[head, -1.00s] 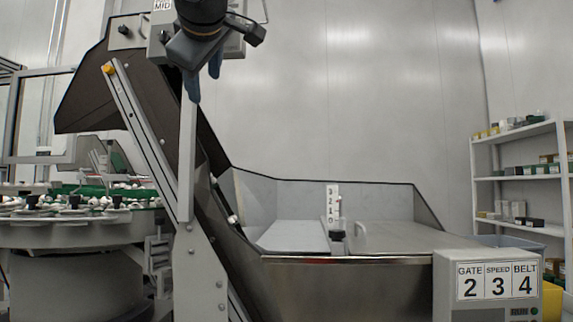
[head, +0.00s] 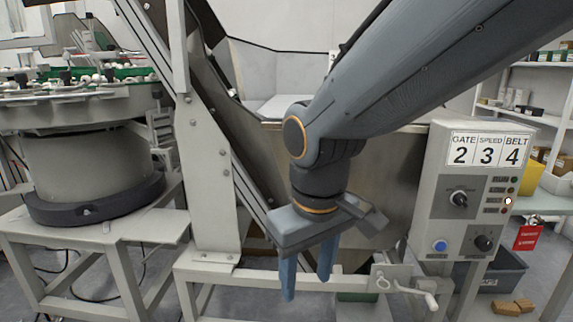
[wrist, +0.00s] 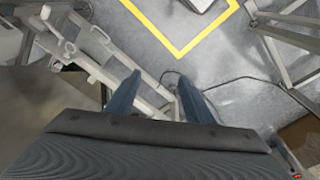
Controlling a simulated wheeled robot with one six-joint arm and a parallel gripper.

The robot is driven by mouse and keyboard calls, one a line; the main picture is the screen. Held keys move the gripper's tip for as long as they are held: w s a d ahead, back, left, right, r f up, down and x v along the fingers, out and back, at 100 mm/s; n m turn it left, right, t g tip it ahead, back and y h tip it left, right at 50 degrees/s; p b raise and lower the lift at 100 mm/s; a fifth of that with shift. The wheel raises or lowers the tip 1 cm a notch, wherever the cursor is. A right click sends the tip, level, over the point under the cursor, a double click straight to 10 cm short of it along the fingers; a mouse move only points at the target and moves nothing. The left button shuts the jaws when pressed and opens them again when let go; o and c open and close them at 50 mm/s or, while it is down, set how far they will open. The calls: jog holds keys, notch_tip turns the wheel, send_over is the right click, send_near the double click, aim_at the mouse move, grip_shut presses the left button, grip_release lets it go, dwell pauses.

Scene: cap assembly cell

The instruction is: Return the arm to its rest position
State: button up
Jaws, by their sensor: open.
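My gripper (head: 306,277) points down in front of the metal hopper (head: 385,190), left of the control box. Its two blue fingers are apart with nothing between them. My arm comes in from the upper right and hides part of the hopper. In the wrist view my gripper (wrist: 158,92) also shows open and empty, above the grey floor and a metal frame.
The control box (head: 470,200) with labels GATE 2, SPEED 3, BELT 4 stands to the right. A hand crank (head: 410,287) sticks out below it. A round bowl feeder (head: 85,150) is at left. Yellow floor tape (wrist: 180,50) shows in the wrist view.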

jog(key=s+d+f+m+g+p, duration=0.1)
jog(key=s+d+f+m+g, duration=0.1)
jog(key=s+d+f, duration=0.3)
jog(key=s+d+r+m+p, duration=0.1)
jog(key=d+r+m+p, duration=0.1)
jog(key=d+r+p, duration=0.3)
jog(key=s+d+r+m+p, duration=0.1)
jog(key=d+r+m+p, duration=0.1)
jog(key=d+r+p, duration=0.4)
notch_tip(320, 180, up, 6)
jog(key=p, duration=1.1)
jog(key=shift+f, duration=0.15)
